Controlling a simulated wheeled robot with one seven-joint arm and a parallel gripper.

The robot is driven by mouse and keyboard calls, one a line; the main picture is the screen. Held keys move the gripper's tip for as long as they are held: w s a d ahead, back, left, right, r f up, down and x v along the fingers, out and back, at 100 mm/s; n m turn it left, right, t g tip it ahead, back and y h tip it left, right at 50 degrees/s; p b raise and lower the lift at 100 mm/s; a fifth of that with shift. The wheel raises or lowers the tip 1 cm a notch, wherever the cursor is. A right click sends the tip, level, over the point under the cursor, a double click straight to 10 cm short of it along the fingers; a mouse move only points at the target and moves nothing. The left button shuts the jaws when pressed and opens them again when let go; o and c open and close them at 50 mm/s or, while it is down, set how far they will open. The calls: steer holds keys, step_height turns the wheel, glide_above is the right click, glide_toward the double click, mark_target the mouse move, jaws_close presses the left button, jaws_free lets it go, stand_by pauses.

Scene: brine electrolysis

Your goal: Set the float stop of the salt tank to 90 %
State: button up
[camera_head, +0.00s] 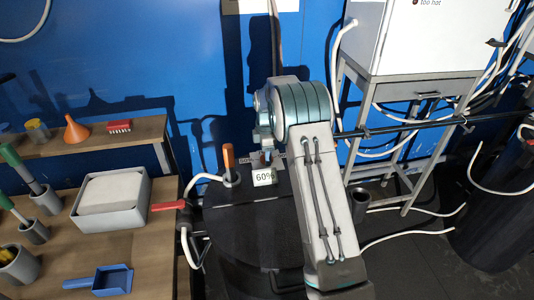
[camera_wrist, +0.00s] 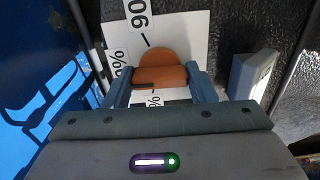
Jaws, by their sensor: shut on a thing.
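The salt tank (camera_head: 240,222) is the dark round vessel below my arm in the head view. An orange-brown piece with a rounded top, apparently the float stop (camera_wrist: 160,58), sits before a white scale plate (camera_wrist: 190,28) in the wrist view. My gripper (camera_wrist: 162,82) is shut on it, with a blue-grey finger at each side. The scale has a "90" label (camera_wrist: 139,14) above the piece and partly hidden "%" labels lower down. In the head view a small white sign (camera_head: 264,177) reads "60%". My gripper (camera_head: 266,153) is just above it, and the float stop is hidden there.
An orange-handled part (camera_head: 229,160) stands left of the sign. A blue-grey block (camera_wrist: 250,75) is close to my right finger. A red lever (camera_head: 168,206) is at the bench edge. A white cabinet (camera_head: 425,40) on a metal stand and pale hoses are at the right.

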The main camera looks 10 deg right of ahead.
steer(key=m+b, duration=0.1)
steer(key=m, duration=0.2)
steer(key=shift+f+b, duration=0.1)
steer(key=shift+b, duration=0.2)
steer(key=m+b, duration=0.1)
steer(key=m, duration=0.3)
steer(key=m+b, duration=0.1)
steer(key=m, duration=0.5)
steer(key=shift+m, duration=0.4)
steer(key=o, duration=1)
steer(key=shift+r, duration=0.2)
step_height(320, 180, up, 14)
steer(key=shift+f+b, duration=0.15)
steer(key=shift+b, duration=0.6)
